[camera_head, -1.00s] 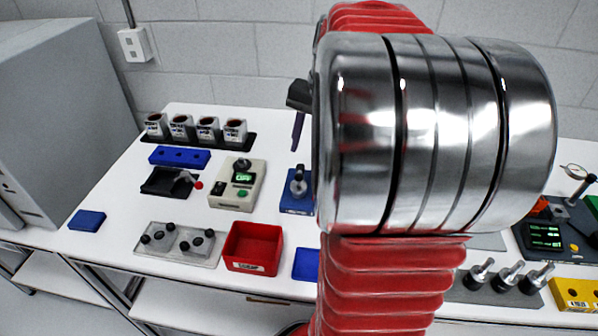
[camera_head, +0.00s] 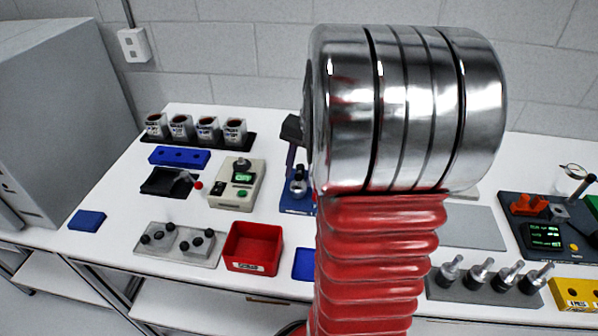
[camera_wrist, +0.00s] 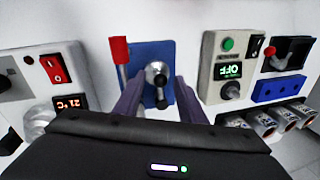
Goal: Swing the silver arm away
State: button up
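A blue plate (camera_wrist: 153,55) carries a silver post with a dark knob (camera_wrist: 158,78). A red-tipped upright lever (camera_wrist: 120,52) stands at its left edge in the wrist view. The blue fixture (camera_head: 297,205) is partly hidden by my arm in the head view. My gripper (camera_wrist: 158,90) is open, its two purple fingers on either side of the knob; I cannot tell whether they touch it. A thin silver arm with a red ball end (camera_head: 186,177) lies over a black holder (camera_head: 160,184); part of that holder also shows in the wrist view (camera_wrist: 293,50).
A beige box with a green display (camera_head: 238,186) stands just left of the blue fixture. A red tray (camera_head: 253,247) and a grey plate with dark knobs (camera_head: 180,246) are in front. Labelled cups (camera_head: 207,130) stand behind. Devices fill the right side.

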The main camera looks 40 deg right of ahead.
grip_shut()
dwell(0.3)
